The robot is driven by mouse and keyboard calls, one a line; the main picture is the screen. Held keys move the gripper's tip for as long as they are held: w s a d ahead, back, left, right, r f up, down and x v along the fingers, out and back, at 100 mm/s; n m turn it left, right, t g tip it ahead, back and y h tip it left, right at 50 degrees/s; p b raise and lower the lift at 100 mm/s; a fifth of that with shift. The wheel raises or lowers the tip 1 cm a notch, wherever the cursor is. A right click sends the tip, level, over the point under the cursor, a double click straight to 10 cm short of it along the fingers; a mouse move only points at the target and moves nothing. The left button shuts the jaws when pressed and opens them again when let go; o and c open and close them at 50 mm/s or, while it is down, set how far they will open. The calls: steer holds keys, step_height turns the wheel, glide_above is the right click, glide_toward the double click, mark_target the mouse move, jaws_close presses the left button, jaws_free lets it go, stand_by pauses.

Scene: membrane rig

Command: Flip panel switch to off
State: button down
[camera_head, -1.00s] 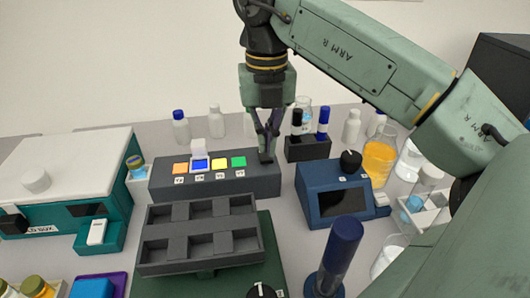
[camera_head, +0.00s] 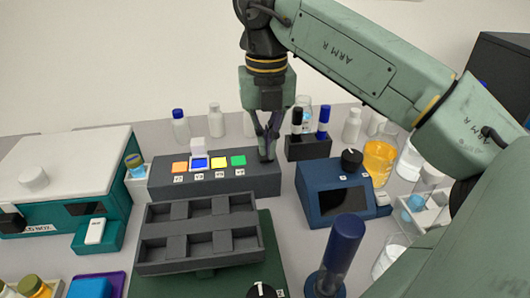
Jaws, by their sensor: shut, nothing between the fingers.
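A dark grey switch panel (camera_head: 215,187) lies across the middle of the bench. Its top carries an orange button (camera_head: 180,167), a blue-and-white button (camera_head: 200,163), a yellow button (camera_head: 220,163) and a green button (camera_head: 239,160), with small labels in front. My gripper (camera_head: 266,158) points down at the panel's right end, right of the green button. Its fingers are shut and empty, with the tips at or just above the panel top. They hide that end, so I cannot make out a switch lever or its position there, nor tell whether the tips touch it.
A black rack (camera_head: 308,149) with dark vials stands close right of my gripper. A blue device (camera_head: 338,192) with a black knob is right of the panel. A grey rocker tray (camera_head: 200,234) stands in front. Bottles line the back.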

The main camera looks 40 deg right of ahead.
mark_target(266, 157)
steer(key=shift+f+b, duration=0.6)
steer(key=shift+f, duration=0.2)
steer(key=shift+r, duration=0.15)
steer(key=shift+r+p, duration=2.55)
steer(key=shift+r, duration=0.85)
